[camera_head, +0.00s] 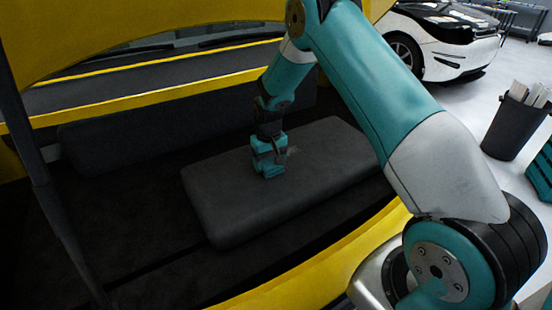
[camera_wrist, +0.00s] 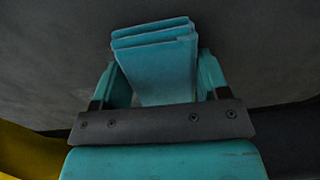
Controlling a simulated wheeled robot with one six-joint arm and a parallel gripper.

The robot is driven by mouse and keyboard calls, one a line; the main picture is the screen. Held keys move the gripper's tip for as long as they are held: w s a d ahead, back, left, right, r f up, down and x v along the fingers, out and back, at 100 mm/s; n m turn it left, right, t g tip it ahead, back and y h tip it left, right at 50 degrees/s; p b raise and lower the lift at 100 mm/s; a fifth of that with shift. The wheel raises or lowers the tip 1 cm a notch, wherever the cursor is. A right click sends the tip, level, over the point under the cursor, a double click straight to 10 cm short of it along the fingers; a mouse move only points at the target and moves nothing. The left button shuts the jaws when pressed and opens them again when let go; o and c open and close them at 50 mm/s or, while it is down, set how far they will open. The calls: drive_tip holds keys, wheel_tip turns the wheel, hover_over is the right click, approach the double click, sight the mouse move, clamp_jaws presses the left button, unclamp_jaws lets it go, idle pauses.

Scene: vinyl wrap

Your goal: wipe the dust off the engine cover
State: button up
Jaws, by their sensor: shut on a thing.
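The engine cover (camera_head: 225,200) is a dark grey block with rounded edges inside the yellow car's open bay. A small pale dusty smudge (camera_head: 293,151) shows on its top, just right of my gripper. My gripper (camera_head: 268,160) is over the middle of the cover, pointing down. In the wrist view my gripper (camera_wrist: 160,80) is shut on a folded teal cloth (camera_wrist: 155,60), with one finger on each side. The cloth is at or very near the cover's top; contact cannot be told for sure. My arm hides part of the cover's right side.
The yellow car's body edge (camera_head: 310,262) runs along the front, and a raised yellow panel (camera_head: 150,30) hangs above. A dark prop or strut (camera_head: 50,200) stands at the left. A black bin (camera_head: 515,125) and a white car (camera_head: 455,45) are at the right.

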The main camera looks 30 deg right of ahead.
sight(318, 143)
drive_tip(key=shift+w+a+f+b, duration=0.1)
drive_tip(key=shift+w+b, duration=0.25)
drive_tip(key=shift+w, duration=1)
drive_tip(key=shift+d, duration=7.15)
drive_tip(key=shift+s+d+f+b, duration=0.15)
drive_tip(key=shift+d+b, duration=0.45)
drive_tip(key=shift+d, duration=2.95)
